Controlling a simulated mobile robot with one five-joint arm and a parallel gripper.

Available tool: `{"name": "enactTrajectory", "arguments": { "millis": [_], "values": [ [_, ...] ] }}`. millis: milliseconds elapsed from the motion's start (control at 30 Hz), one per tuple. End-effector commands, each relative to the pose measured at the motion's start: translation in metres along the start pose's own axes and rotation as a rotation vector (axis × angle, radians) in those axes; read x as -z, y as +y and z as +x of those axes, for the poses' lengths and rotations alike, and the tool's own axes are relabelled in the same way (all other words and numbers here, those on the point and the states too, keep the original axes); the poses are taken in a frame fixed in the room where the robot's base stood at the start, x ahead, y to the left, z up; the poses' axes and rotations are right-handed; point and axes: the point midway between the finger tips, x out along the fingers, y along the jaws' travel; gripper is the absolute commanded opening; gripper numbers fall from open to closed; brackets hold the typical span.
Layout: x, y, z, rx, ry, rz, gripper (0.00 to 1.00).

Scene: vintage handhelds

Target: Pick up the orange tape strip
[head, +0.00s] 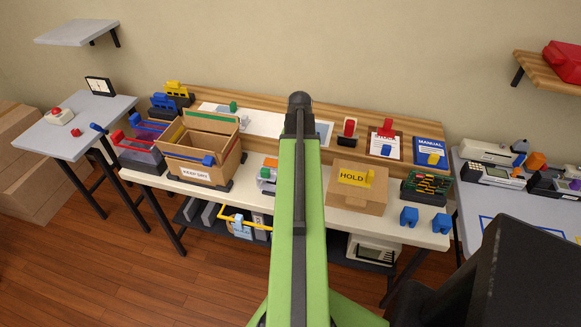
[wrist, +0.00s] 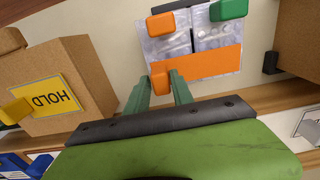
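The orange tape strip (wrist: 212,64) lies across a pale, clear packet (wrist: 168,46) in the wrist view. An orange tab (wrist: 160,83) stands at the strip's left end. My gripper (wrist: 161,80) has its two green fingers on either side of this tab, very close to it. Whether they press on it or leave a small gap, I cannot tell. In the head view my green arm hides the fingertips and most of the strip; a bit of orange (head: 270,163) shows left of the arm.
A cardboard box with a yellow HOLD label (head: 355,176) stands right of my arm. It also shows in the wrist view (wrist: 82,65). An open KEEP DRY box (head: 232,168) stands to the left. Green (wrist: 229,9) and orange (wrist: 170,21) tabs stand beyond the strip.

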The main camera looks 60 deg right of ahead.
Motion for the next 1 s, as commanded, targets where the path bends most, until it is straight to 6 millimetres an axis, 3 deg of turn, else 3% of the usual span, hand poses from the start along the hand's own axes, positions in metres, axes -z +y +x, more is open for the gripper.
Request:
{"name": "enactTrajectory", "arguments": {
  "millis": [33, 200, 567, 900, 1000],
  "values": [
    [0.0, 0.0, 0.0, 0.0, 0.0, 0.0, 0.21],
    [0.0, 0.001, 0.0, -0.001, 0.0, 0.001, 0.0],
    [0.0, 0.001, -0.004, -0.002, 0.0, 0.001, 0.0],
    [0.0, 0.0, -0.052, 0.0, 0.0, 0.001, 0.0],
    [0.013, 0.022, -0.063, 0.0, 0.0, 0.005, 0.0]
  ]
}}
